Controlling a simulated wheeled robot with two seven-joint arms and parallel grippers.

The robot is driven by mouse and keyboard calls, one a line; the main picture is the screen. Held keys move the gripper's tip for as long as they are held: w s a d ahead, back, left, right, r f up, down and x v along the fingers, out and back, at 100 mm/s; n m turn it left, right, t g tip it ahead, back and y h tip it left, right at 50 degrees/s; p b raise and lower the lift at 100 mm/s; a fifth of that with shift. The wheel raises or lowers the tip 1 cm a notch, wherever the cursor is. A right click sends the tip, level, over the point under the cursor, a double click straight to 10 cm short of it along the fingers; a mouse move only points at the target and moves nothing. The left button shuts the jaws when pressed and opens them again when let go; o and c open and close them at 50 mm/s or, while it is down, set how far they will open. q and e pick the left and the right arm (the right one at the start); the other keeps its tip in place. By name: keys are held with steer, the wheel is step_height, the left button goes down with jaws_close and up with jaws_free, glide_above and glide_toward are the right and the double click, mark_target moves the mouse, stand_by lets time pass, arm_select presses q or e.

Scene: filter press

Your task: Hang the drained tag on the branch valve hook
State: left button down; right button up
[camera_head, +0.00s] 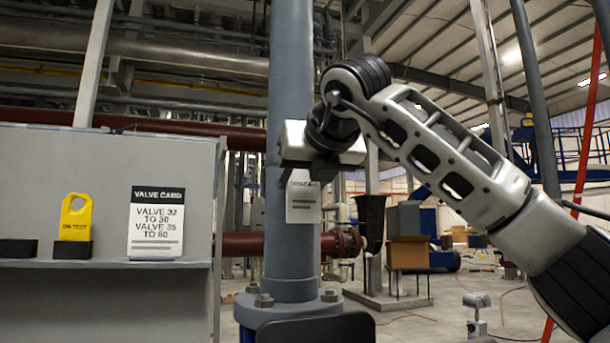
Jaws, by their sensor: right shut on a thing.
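My right gripper (303,172) is at the upper middle, in front of the grey vertical pipe (290,90). It is shut on a pale tag (303,205), which hangs upright below the jaws. The tag's heading is partly covered by the gripper and too small to read for certain. A red-brown branch pipe with a flange (348,243) shows behind and below, to the right of the vertical pipe. I cannot make out the branch valve hook. My left gripper is not in view.
At left, a grey shelf (110,264) carries a yellow "ON TEST" tag (75,222) in a black holder, an empty-looking black holder (18,249) and a white valve card (157,225). The vertical pipe's bolted base flange (285,312) stands low in the middle.

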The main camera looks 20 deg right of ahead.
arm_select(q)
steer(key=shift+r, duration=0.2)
arm_select(e)
steer(key=o, duration=1)
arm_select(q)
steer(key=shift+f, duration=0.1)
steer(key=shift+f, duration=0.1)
arm_select(e)
steer(key=shift+s+r, duration=0.1)
steer(key=shift+s, duration=0.1)
arm_select(q)
steer(key=b, duration=0.2)
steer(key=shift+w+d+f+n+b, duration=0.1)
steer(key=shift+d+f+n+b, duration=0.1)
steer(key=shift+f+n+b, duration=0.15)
arm_select(e)
steer(key=v, duration=1.5)
steer(key=shift+s+r, duration=0.2)
steer(key=shift+s, duration=0.05)
